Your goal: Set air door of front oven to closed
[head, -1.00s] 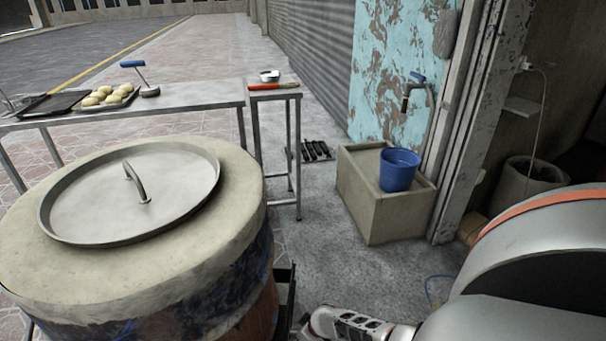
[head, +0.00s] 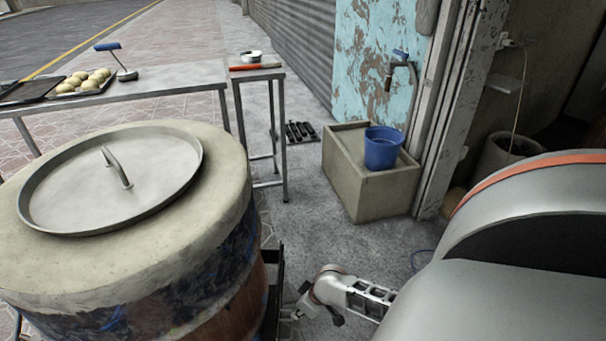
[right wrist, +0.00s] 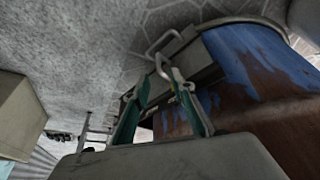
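The front oven is a barrel (head: 200,270) with a concrete top and blue, rust-stained sides, on the left in the head view. Its side also fills the upper right of the right wrist view (right wrist: 250,60). A dark metal air door housing (head: 274,290) projects from the barrel's right side. In the right wrist view, this metal box (right wrist: 192,62) carries a pale looped handle (right wrist: 163,66). My right gripper (right wrist: 166,92) is open, its greenish fingers apart and pointing at the handle; contact is unclear. In the head view, the right gripper (head: 300,306) is beside the housing. My left gripper is not in view.
A round metal lid (head: 110,182) covers the oven. A metal table (head: 180,82) with dough balls (head: 86,80) stands behind it. A concrete block (head: 350,185) with a blue bucket (head: 383,150) stands right of centre. Grey floor (head: 310,225) lies clear between.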

